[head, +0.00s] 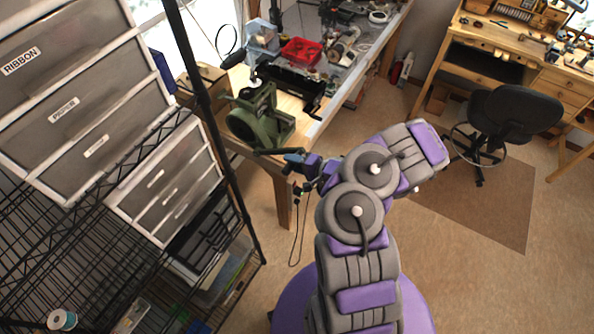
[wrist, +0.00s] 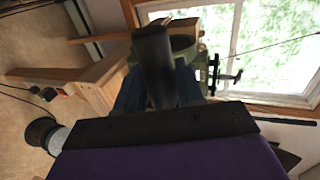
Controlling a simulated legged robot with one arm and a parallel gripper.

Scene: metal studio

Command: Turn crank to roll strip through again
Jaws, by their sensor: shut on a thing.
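A green rolling mill (head: 252,118) stands on the corner of the wooden workbench in the head view. Its dark crank arm (head: 272,151) reaches from the mill's lower front toward my gripper (head: 296,163). In the wrist view, the black crank handle (wrist: 154,60) stands between the blue fingers of my gripper (wrist: 158,92), which is shut on it. Part of the green mill (wrist: 186,48) shows behind the handle. I cannot make out the metal strip in either view.
The workbench (head: 318,108) holds a red tray (head: 301,51) and a black tool with a small crank (head: 295,88). A wire rack with labelled drawers (head: 75,85) stands at the left. An office chair (head: 510,108) is at the right, with open floor before it.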

